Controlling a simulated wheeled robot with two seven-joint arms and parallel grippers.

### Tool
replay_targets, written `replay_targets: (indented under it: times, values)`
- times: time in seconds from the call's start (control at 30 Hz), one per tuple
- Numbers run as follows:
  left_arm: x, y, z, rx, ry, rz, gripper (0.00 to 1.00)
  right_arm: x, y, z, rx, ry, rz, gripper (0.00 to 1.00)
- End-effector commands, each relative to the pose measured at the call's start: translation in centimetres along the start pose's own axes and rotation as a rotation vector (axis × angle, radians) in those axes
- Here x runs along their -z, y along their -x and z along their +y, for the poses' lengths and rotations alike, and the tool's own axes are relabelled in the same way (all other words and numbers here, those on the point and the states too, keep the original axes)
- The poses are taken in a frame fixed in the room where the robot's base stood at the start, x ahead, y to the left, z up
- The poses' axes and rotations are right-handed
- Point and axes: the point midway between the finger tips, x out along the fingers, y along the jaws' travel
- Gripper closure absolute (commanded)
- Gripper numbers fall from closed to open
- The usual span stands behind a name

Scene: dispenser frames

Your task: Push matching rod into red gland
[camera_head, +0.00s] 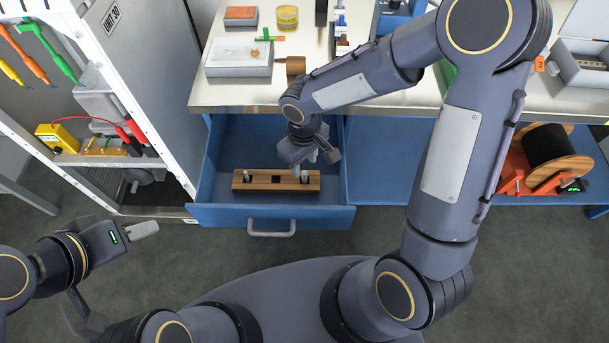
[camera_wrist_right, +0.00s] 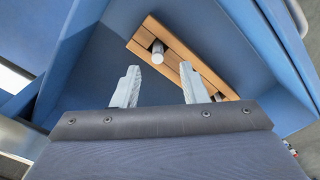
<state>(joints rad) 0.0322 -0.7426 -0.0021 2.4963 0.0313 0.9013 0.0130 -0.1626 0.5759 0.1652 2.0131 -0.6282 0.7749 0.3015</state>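A wooden block (camera_head: 276,187) lies in the open blue drawer, with short metal rods standing in it. One rod (camera_head: 246,177) is near its left end and another rod (camera_head: 304,176) is near its right end. My right gripper (camera_head: 310,160) is above the block inside the drawer. In the right wrist view its two fingers (camera_wrist_right: 160,78) are apart, with nothing between them. A rod (camera_wrist_right: 158,51) shows in the block (camera_wrist_right: 187,55) beyond the fingertips. My left gripper (camera_head: 142,230) is at lower left, away from the drawer. I cannot identify the red gland for certain.
The open drawer (camera_head: 330,217) has raised walls around the block. The steel bench (camera_head: 215,95) behind holds a grey box (camera_head: 238,58) and small items. A cabinet at left holds a yellow device (camera_head: 60,137) with red cables. A cable reel (camera_head: 548,147) stands at right.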

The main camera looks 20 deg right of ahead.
Motion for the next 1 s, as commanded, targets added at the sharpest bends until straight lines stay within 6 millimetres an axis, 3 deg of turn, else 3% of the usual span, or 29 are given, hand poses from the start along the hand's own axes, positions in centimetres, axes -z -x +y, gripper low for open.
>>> replay_targets:
  times: [0.33,0.67,0.93,1.0]
  values:
    - [-0.1,-0.1,-0.1,0.000,0.000,0.000,0.64,0.0,-4.9,0.3,0.002,-0.001,-0.004,0.61]
    - [-0.1,-0.1,-0.1,0.000,0.000,0.000,0.64,0.0,-5.5,0.3,0.001,-0.002,0.000,0.62]
    - [-0.1,-0.1,-0.1,0.000,0.000,0.000,0.64,0.0,-5.4,0.3,0.002,-0.002,0.000,0.97]
    - [-0.1,-0.1,-0.1,0.000,0.000,0.000,0.64,0.0,-5.4,0.3,0.002,-0.002,0.000,1.00]
